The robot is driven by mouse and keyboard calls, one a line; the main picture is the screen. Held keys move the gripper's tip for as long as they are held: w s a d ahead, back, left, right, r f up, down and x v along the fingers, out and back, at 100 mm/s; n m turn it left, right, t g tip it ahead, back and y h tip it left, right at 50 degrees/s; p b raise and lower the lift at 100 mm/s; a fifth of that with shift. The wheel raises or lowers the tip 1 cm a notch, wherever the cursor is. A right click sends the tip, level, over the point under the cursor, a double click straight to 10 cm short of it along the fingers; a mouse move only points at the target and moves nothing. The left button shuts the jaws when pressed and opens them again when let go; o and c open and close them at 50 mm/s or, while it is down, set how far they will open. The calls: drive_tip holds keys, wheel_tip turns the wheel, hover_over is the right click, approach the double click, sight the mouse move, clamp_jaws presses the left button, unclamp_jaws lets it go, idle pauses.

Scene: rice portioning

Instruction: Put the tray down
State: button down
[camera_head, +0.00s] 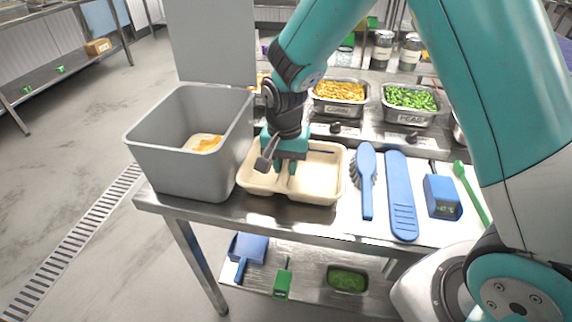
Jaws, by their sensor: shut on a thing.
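The cream divided tray (318,190) is at the front of the steel table, just right of the grey bin. My gripper (283,168) reaches down over the left part of the tray. It is shut on the tray, seemingly at an inner divider, though the exact contact is partly hidden by my fingers. The tray looks level and its compartments look empty where they show. I cannot tell whether its underside touches the table (335,222).
A blue brush (367,180), a blue flat tool (401,195) and a blue timer-like box (441,197) lie to the right. Corn (340,91) and pea (411,98) pans stand behind.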

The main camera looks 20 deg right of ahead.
sight(286, 165)
drive_tip(key=shift+f, duration=0.25)
drive_tip(key=c, duration=0.9)
unclamp_jaws()
drive_tip(key=shift+c, duration=0.2)
wheel_tip(286, 165, up, 13)
drive_tip(key=s+a+r+n+y, duration=0.2)
drive_tip(key=s+n, duration=0.5)
drive_tip(key=s, duration=0.4)
drive_tip(key=s+a+r+n+y, duration=0.2)
drive_tip(key=s+r+n, duration=0.2)
drive_tip(key=s+n, duration=0.3)
drive_tip(key=s, duration=0.4)
drive_tip(key=shift+s, duration=0.35)
